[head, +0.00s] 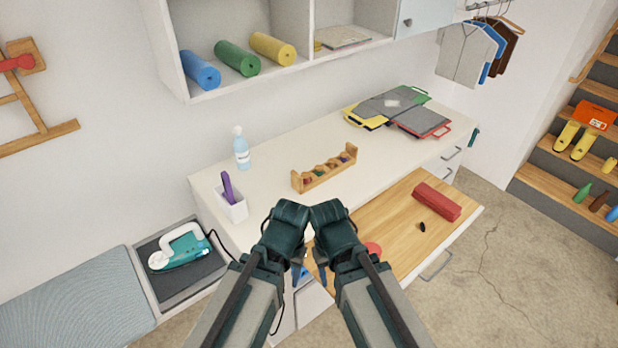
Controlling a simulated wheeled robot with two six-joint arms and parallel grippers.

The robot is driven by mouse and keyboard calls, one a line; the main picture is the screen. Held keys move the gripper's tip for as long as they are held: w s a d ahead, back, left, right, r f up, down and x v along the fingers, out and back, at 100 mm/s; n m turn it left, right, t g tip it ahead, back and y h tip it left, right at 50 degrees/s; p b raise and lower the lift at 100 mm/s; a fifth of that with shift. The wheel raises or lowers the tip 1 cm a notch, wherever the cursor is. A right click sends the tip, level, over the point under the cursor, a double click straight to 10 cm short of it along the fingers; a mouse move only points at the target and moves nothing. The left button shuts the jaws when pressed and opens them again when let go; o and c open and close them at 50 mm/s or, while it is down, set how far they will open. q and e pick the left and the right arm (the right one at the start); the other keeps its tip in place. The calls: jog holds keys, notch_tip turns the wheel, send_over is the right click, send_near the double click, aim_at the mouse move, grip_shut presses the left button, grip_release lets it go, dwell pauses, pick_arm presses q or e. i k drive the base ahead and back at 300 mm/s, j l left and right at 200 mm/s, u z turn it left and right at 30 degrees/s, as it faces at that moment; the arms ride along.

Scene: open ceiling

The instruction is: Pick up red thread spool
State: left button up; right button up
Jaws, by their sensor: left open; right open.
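A small wooden rack (325,171) stands on the white counter, holding several small spools in dark colours. Some look reddish, but they are too small to tell which is the red thread spool. My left gripper (299,274) and my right gripper (321,276) hang close together at the lower middle, in front of the counter and below the rack in the picture. Both are open and look empty. Both are well apart from the rack. My arms hide part of the counter front and the drawer.
An open wooden-bottomed drawer (398,220) holds a red case (437,201), a small black object (422,227) and a round red object (373,248). An iron (181,250) is left.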

aim_at(306, 175)
jog(key=i+l, duration=0.15)
jog(key=l, duration=0.6)
jog(key=i+l+u, duration=0.1)
jog(key=l, duration=0.65)
jog(key=i+l+u, duration=0.1)
jog(key=l, duration=0.65)
jog(key=i+l, duration=0.1)
jog(key=l, duration=0.65)
